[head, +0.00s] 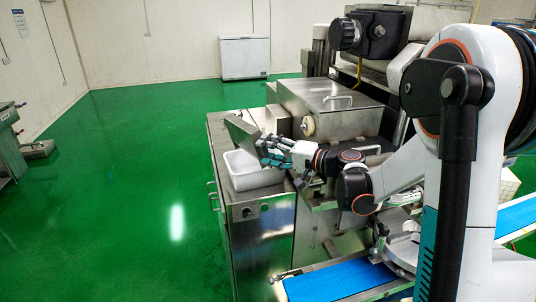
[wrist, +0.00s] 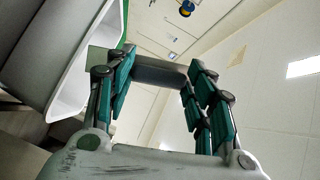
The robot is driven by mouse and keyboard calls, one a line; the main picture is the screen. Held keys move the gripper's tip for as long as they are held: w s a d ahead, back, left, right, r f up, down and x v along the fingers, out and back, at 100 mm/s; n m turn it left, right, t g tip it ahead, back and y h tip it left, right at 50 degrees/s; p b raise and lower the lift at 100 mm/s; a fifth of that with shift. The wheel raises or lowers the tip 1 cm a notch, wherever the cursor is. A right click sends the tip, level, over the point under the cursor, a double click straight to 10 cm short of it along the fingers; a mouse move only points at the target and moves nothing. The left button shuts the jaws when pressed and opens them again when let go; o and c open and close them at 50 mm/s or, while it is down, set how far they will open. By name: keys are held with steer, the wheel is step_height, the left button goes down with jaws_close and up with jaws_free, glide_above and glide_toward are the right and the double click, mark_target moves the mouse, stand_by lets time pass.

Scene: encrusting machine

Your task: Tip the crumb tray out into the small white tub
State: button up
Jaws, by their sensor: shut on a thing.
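The crumb tray (head: 241,132) is a grey metal tray held tilted steeply above the small white tub. The small white tub (head: 243,180) sits on the steel cabinet top, left of my wrist. My gripper (head: 268,150) is shut on the crumb tray at its near side, above the tub's right part. In the wrist view, my gripper's teal fingers (wrist: 160,85) stand on both sides of a grey part of the tray (wrist: 158,70). The tub (wrist: 82,75) shows at the left there. The inside of the tray is hidden, so I cannot tell whether crumbs are in it.
The steel machine with a lidded box (head: 328,105) stands just behind and right of my gripper. The cabinet (head: 262,235) carries the tub. A blue conveyor belt (head: 325,283) runs at the front. Green floor is open on the left.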

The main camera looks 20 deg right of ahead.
steer(key=shift+w+d+r+m+t+y+b, duration=0.15)
steer(key=shift+d+m+t+y+b, duration=0.15)
steer(key=shift+d+m+b, duration=0.35)
steer(key=shift+w+d+r+m+t+y+b, duration=0.1)
steer(key=shift+d+m+t+y+b, duration=0.2)
steer(key=shift+m+b, duration=0.5)
steer(key=shift+d+f, duration=0.1)
steer(key=shift+d+b, duration=0.15)
steer(key=shift+b, duration=0.3)
stand_by(0.5)
